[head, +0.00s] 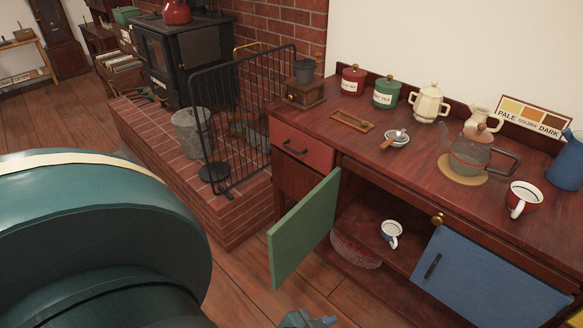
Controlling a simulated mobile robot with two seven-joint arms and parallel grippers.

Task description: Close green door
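The green door (304,232) stands open on the front of the dark red wooden cabinet (352,176). It is swung out toward me from the left side of the cupboard opening, below and right of the red drawer. Its outer edge is free and nothing touches it that I can see. A small part of a gripper (308,320), seemingly my left one, shows at the bottom edge, below the door and apart from it in the picture. Most of it is cut off, so its opening does not show. My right gripper is not in view.
A mug (391,233) and a reddish rounded object (356,251) sit inside the cupboard. A blue door (490,280) stands to the right. A black fireguard (240,125) and brick hearth (232,212) lie left. Floor in front of the green door looks clear.

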